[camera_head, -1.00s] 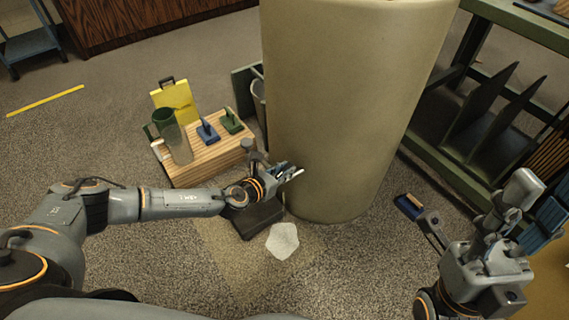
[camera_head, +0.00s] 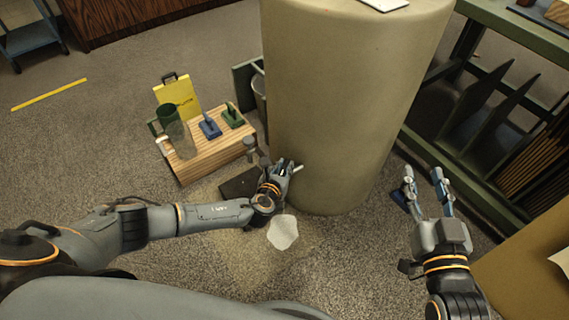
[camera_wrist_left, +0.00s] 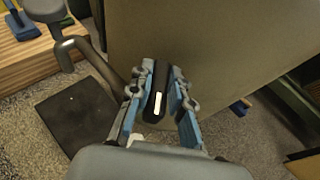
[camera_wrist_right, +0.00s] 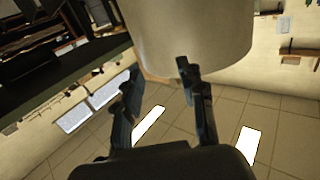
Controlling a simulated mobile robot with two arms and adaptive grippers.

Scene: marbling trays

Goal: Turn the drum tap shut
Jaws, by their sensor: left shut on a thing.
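The large beige drum (camera_head: 350,110) stands upright in the middle of the head view. My left gripper (camera_head: 289,166) is low at the drum's front left side. In the left wrist view, my left gripper (camera_wrist_left: 160,85) is shut on the black tap handle (camera_wrist_left: 158,103), which has a white mark on it. The fingers hide part of the handle and where it joins the drum. My right gripper (camera_head: 423,176) is open and empty, to the right of the drum; its spread fingers also show in the right wrist view (camera_wrist_right: 158,80).
A grey bent pipe (camera_wrist_left: 92,56) is left of my left fingers, above a dark flat slab (camera_wrist_left: 80,118). A wooden crate (camera_head: 205,157) bears blue and green tools and a jug. A green rack (camera_head: 480,195) stands right. A white patch (camera_head: 283,232) lies on the floor.

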